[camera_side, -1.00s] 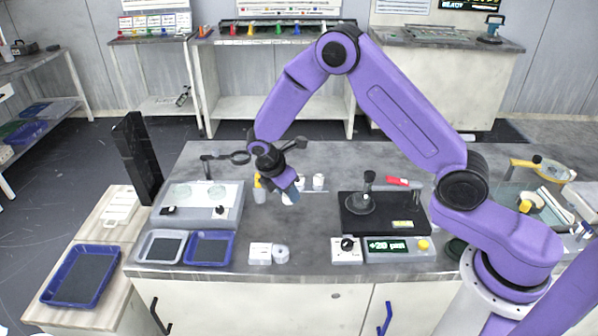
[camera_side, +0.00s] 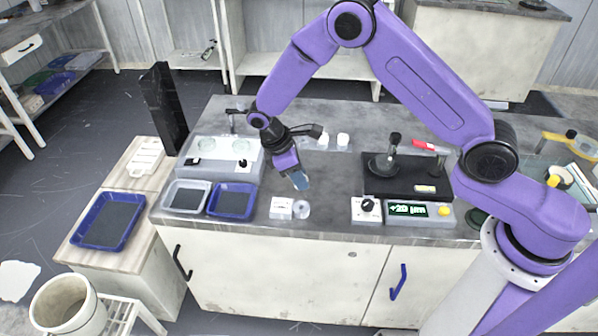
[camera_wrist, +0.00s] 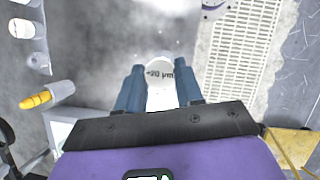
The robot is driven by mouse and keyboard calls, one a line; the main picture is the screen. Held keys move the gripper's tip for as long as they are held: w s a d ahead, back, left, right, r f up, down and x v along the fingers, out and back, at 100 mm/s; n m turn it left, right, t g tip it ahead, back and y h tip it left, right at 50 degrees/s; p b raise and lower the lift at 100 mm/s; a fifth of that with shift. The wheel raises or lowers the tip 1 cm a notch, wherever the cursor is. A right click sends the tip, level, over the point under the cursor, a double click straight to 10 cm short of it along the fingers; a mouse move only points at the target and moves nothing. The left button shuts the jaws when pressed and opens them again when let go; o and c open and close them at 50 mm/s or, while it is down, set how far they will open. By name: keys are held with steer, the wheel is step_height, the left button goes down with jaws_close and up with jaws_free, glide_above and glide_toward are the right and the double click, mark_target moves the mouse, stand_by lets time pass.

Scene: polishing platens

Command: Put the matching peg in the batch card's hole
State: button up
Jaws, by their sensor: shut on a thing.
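My gripper (camera_side: 300,182) is low over the front middle of the bench in the side view, fingers pointing down. In the wrist view its blue fingers (camera_wrist: 159,85) are shut around a white round piece (camera_wrist: 160,70) printed "+20 µm". That piece is mostly hidden by the fingers in the side view. A small white block (camera_side: 281,208) and a round whitish piece with a dark centre (camera_side: 302,209) stand on the bench just in front of and below the gripper. No coloured peg and no batch card can be made out in the current views.
Blue tray (camera_side: 232,200) and grey-rimmed tray (camera_side: 186,196) lie left. A black stand base (camera_side: 400,188) and a display reading "+20 µm" (camera_side: 408,209) lie right. White jars (camera_side: 343,140) stand behind. A yellow-tipped bottle (camera_wrist: 48,95) shows in the wrist view.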

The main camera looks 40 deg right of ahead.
steer(key=shift+f, duration=2.6)
steer(key=shift+f, duration=1.6)
steer(key=o, duration=1.1)
steer(key=v, duration=1.7)
steer(key=shift+r, duration=0.2)
